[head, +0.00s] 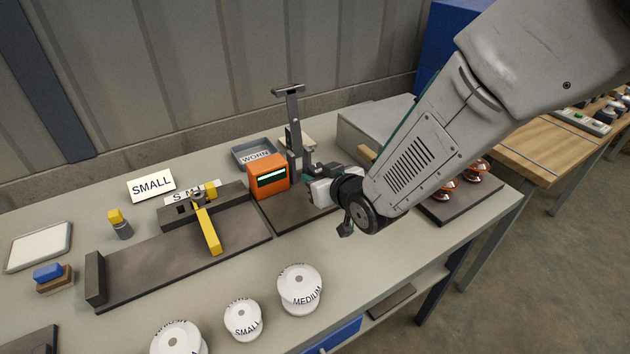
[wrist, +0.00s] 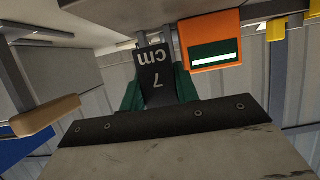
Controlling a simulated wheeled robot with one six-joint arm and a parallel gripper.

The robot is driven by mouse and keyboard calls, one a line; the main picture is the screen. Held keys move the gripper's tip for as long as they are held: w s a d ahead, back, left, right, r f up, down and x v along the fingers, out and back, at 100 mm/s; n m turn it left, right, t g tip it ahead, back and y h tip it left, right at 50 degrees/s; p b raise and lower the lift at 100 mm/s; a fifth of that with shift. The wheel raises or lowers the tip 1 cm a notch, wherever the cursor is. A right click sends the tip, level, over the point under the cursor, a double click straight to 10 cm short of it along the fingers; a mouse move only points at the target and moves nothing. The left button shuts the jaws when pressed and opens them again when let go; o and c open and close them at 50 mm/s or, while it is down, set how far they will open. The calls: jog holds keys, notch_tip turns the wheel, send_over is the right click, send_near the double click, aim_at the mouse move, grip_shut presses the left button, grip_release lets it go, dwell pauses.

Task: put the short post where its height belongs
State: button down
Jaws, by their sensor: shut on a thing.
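My gripper (head: 314,176) is at the measuring stand (head: 292,125), just right of the orange readout box (head: 268,177). In the wrist view, my gripper's green fingers (wrist: 158,72) are shut, with a dark piece marked "7 cm" (wrist: 155,75) between them. I take the held thing to be the short post, but its outline is mostly hidden in both views. I cannot tell whether the marked piece is part of it or whether it touches the stand. The readout box also shows in the wrist view (wrist: 213,40); its digits are not legible.
White round pieces marked SMALL (head: 243,320) and MEDIUM (head: 299,290) stand at the bench front. A SMALL card (head: 151,185), a WORN tray (head: 243,147) and a dark fixture with a yellow lever (head: 207,230) lie left of the gripper. Copper-coloured pieces (head: 447,187) stand right, beyond my arm.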

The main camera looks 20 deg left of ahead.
jog(key=shift+w+a+f, duration=0.15)
jog(key=shift+w+f, duration=0.15)
jog(key=shift+f, duration=0.3)
jog(key=shift+w+a+f, duration=0.15)
jog(key=shift+w+f, duration=0.15)
jog(key=shift+f, duration=0.65)
jog(key=shift+s+a, duration=0.1)
jog(key=shift+f, duration=0.15)
jog(key=c, duration=1)
grip_release()
jog(key=shift+f, duration=0.1)
jog(key=shift+c, duration=0.2)
